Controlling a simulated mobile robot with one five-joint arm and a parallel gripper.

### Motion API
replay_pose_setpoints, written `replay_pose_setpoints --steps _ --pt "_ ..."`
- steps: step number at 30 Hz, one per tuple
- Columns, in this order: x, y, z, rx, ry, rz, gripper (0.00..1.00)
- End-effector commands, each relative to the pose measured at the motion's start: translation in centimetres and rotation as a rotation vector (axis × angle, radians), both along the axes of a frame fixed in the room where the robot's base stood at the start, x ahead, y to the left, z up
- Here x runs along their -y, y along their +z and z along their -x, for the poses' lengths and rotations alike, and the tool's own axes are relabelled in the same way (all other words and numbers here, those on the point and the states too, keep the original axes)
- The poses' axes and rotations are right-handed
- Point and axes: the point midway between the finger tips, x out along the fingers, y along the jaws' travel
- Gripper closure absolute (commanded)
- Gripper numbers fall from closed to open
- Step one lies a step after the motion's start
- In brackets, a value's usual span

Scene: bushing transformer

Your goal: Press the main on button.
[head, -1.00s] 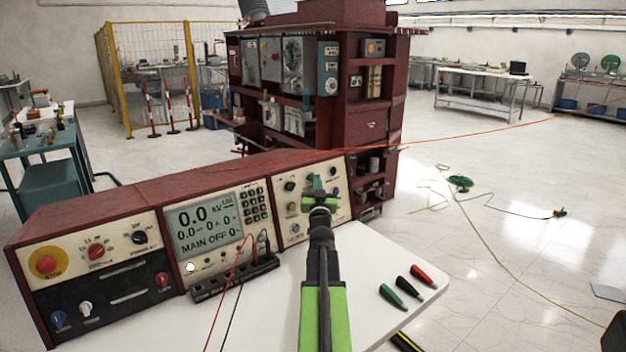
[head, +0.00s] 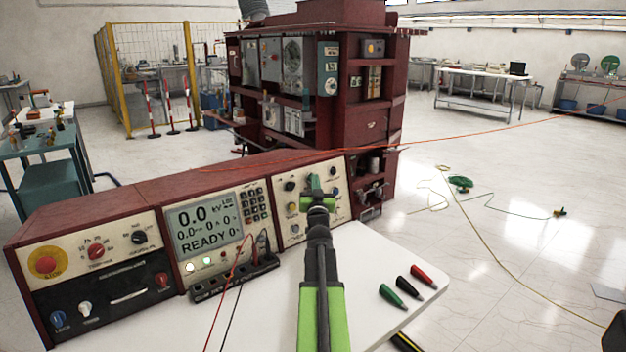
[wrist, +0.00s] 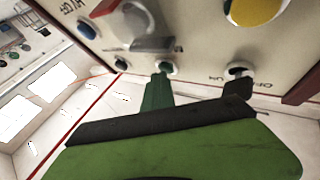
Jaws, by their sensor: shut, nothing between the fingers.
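The control console (head: 165,190) stands on the white table, with a display (head: 206,228) that reads READY. My gripper (head: 316,190) is shut and empty at the right panel (head: 292,230) of the console and hides part of it. In the wrist view its dark green fingertip (wrist: 157,95) is at a small green button (wrist: 166,67) and seems to touch it. The label by this button is mostly hidden, so I cannot read it as main on. A dark button (wrist: 121,64) lies to its left and a yellow one (wrist: 252,10) to its upper right.
A red emergency stop (head: 46,264) is on the console's left panel. Red and black leads hang from a dark socket strip (head: 235,278). Three coloured connectors (head: 408,285) lie on the table (head: 365,255) at right. A tall dark red cabinet (head: 370,125) stands behind. Floor at right has loose cables.

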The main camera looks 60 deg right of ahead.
Motion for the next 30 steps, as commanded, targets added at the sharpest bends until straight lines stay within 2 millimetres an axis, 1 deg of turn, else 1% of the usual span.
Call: replay_pose_setpoints --steps 8,17,26,30 --pt "0.0 0.0 0.1 -0.001 0.000 0.000 1.00" --pt "-0.5 0.4 1.5 -0.002 -0.001 0.001 1.00" --pt "-0.5 0.4 1.7 -0.001 0.000 0.001 1.00" --pt "-0.8 0.7 2.5 -0.001 -0.001 0.000 1.00"
